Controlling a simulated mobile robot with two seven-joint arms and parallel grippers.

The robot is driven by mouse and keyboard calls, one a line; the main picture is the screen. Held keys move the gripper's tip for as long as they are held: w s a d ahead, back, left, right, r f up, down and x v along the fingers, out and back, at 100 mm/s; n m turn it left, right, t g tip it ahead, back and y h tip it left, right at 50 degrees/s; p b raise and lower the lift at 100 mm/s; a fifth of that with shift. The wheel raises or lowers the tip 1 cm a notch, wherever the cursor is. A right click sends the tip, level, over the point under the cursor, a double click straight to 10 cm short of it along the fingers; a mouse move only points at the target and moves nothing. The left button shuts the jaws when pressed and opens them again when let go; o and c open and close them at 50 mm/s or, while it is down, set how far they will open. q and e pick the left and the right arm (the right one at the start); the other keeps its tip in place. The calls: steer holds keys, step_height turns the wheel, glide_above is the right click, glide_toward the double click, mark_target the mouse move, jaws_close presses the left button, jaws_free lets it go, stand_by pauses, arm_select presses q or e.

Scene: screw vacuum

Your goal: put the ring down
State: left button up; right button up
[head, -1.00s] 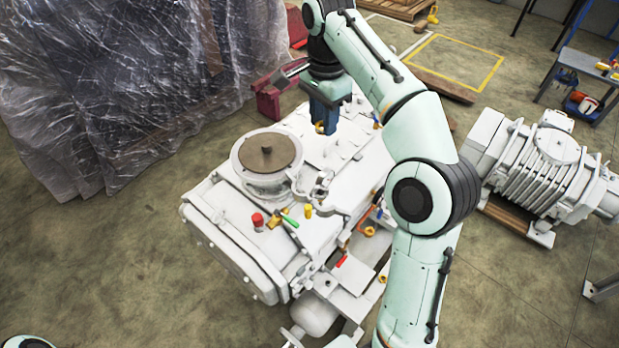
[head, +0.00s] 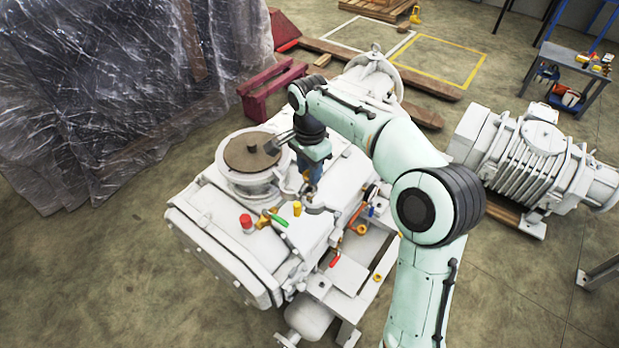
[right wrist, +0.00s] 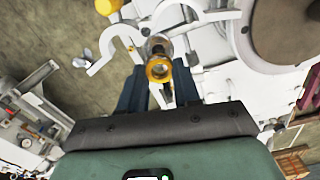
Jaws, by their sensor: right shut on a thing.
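My right gripper (head: 309,173) hangs point-down just right of the round brown plate (head: 252,152) on the white machine's neck. In the right wrist view its blue fingers (right wrist: 160,88) are shut on a brass-yellow ring (right wrist: 158,69). A small yellow part of the ring shows at the fingertips in the head view (head: 306,177). A metallic cylindrical part (right wrist: 157,45) appears just beyond the ring; I cannot tell whether they touch. My left gripper is not in view.
The white machine (head: 215,240) carries a red knob (head: 246,221), a yellow knob (head: 297,209) and a green-handled valve (head: 278,219) in front of the gripper. A second ribbed machine (head: 540,160) stands at the right. A plastic-covered stack (head: 100,90) stands at the left.

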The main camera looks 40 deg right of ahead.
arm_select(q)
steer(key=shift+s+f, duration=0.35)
arm_select(e)
steer(key=shift+s+f, duration=0.15)
steer(key=shift+f, duration=1.3)
steer(key=shift+f, duration=0.15)
steer(key=shift+f+b, duration=0.4)
steer(key=shift+f, duration=0.1)
steer(key=o, duration=1)
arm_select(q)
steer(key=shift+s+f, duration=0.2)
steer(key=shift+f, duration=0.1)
arm_select(e)
steer(key=shift+r, duration=0.1)
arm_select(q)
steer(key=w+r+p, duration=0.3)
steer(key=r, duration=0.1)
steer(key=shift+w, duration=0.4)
arm_select(e)
step_height(320, 180, up, 13)
